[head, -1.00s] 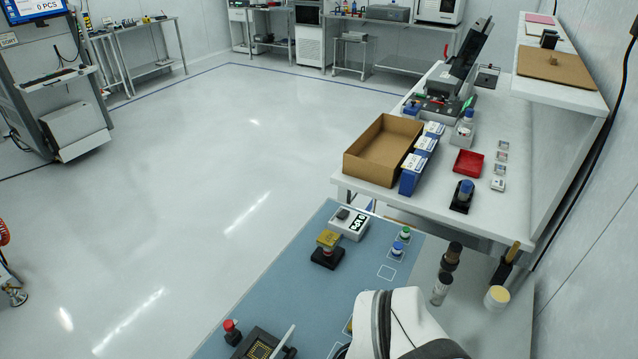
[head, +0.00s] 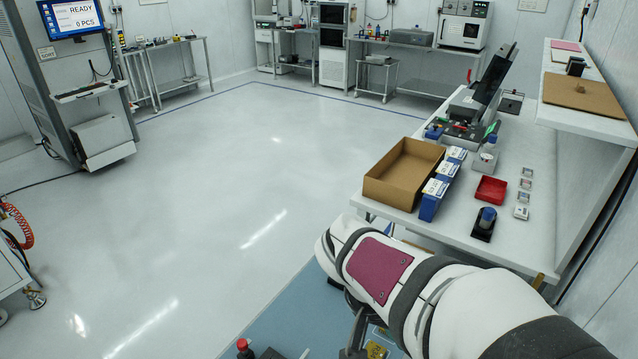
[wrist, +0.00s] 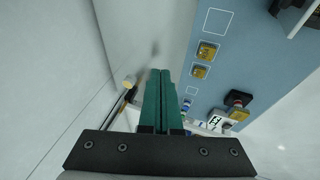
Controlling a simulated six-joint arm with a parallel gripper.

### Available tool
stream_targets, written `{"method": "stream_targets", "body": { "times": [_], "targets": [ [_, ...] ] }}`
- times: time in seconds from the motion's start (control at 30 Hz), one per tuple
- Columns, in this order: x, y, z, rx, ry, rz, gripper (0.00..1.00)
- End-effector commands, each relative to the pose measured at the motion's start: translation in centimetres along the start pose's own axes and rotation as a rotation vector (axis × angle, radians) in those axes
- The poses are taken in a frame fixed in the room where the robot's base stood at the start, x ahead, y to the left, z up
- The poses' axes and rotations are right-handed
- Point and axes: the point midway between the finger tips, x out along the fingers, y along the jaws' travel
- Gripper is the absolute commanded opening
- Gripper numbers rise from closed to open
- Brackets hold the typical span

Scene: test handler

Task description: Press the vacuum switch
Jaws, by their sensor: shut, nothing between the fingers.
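My gripper (wrist: 160,76) shows in the wrist view with its two green fingers shut together and nothing between them. It points over the bench, left of the blue mat (wrist: 226,62). A small blue button (wrist: 187,103) shows just right of the fingers, beside a white box with a display (wrist: 215,121). I cannot tell which control is the vacuum switch; no label is readable. In the head view my arm covers most of the mat, the buttons and the gripper. A red-topped button (head: 243,345) shows at the bottom edge.
Yellow square parts (wrist: 207,50) lie on the mat. A cardboard box (head: 404,172), blue-white boxes (head: 437,193) and a red tray (head: 491,189) stand on the white table. A wall (wrist: 50,70) runs along the left in the wrist view.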

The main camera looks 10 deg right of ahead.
Motion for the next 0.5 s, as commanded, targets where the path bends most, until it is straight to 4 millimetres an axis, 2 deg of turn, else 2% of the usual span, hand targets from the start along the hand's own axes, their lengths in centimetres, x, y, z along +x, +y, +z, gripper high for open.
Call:
{"method": "stream_targets", "body": {
  "times": [0.03,0.1,0.17,0.2,0.23,0.3,0.4,0.5],
  "targets": [
    [0.9,-1.5,-3.6,0.035,0.095,0.056,0.00],
    [2.0,-4.4,-9.1,0.100,0.266,0.097,0.00],
    [3.0,-7.7,-13.2,0.140,0.412,0.094,0.00],
    [3.7,-10.1,-15.5,0.161,0.503,0.075,0.00],
    [4.3,-12.0,-17.0,0.172,0.565,0.052,0.00],
    [5.6,-16.4,-19.5,0.187,0.686,-0.018,0.00],
    [7.3,-21.6,-21.3,0.192,0.797,-0.127,0.00],
    [8.5,-25.0,-21.8,0.187,0.849,-0.208,0.00]
  ]
}}
